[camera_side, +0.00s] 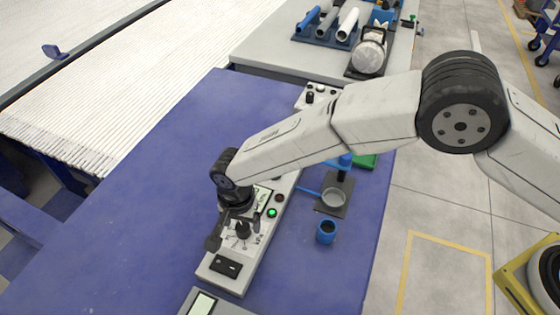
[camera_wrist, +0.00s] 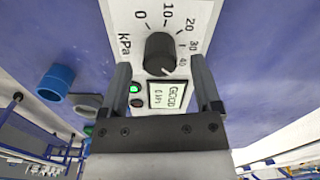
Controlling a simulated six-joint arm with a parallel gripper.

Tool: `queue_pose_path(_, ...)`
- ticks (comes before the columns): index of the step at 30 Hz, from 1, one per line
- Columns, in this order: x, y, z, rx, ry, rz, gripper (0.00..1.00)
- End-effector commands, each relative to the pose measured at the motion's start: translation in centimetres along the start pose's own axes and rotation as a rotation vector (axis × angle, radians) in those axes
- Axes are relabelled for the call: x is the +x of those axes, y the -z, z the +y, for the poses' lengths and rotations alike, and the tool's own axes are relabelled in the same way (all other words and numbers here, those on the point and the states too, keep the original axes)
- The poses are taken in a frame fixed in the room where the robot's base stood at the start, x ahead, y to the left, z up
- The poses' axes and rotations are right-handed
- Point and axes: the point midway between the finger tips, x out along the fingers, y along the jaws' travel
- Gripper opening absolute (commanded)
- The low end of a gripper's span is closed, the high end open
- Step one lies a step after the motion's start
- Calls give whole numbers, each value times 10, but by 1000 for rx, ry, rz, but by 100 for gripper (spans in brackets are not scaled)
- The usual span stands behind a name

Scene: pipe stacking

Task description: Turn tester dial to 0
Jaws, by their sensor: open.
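The tester dial is a black knob (camera_wrist: 160,54) on a white panel marked 0, 10, 20, 30, 40 and kPa. A pale mark on the knob's lower right edge seems to point near 40. In the side view the dial (camera_side: 243,229) sits on the long grey tester (camera_side: 222,284). My gripper (camera_wrist: 160,68) is open, with one finger on each side of the knob and visible gaps between. It also shows over the dial panel in the side view (camera_side: 235,231). I cannot tell how far the fingertips are above the panel.
The tester's small screen (camera_wrist: 169,94) appears to read GOOD and 0 kPa. A green lamp (camera_side: 272,212) is lit beside it. A blue pipe fitting (camera_side: 325,232) and a black stand (camera_side: 334,195) are to the right. The blue table (camera_side: 150,215) is clear at left.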

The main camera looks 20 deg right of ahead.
Motion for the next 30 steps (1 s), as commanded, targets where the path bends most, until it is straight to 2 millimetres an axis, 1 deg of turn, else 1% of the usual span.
queue_pose_path(1, 6, 0, 0, 0, -2, 0, 81)
queue_pose_path(6, 19, 0, 0, 0, 0, 0, 81)
queue_pose_path(10, 22, 0, 0, 0, 1, 1, 81)
queue_pose_path(17, 23, 0, 0, 0, 1, 1, 81)
queue_pose_path(18, 23, 0, 0, 0, 1, 1, 75)
queue_pose_path(20, 23, 0, 0, 0, 1, 1, 56)
queue_pose_path(21, 23, 0, 0, 0, 1, 1, 43)
queue_pose_path(23, 23, 0, 0, 0, 1, 1, 24)
queue_pose_path(24, 23, 0, 0, 0, 1, 1, 12)
queue_pose_path(25, 23, 0, 0, 0, 1, 1, 2)
queue_pose_path(26, 23, 0, 0, 0, 1, 1, 0)
queue_pose_path(30, 22, 0, 0, -2, 2, 1, 0)
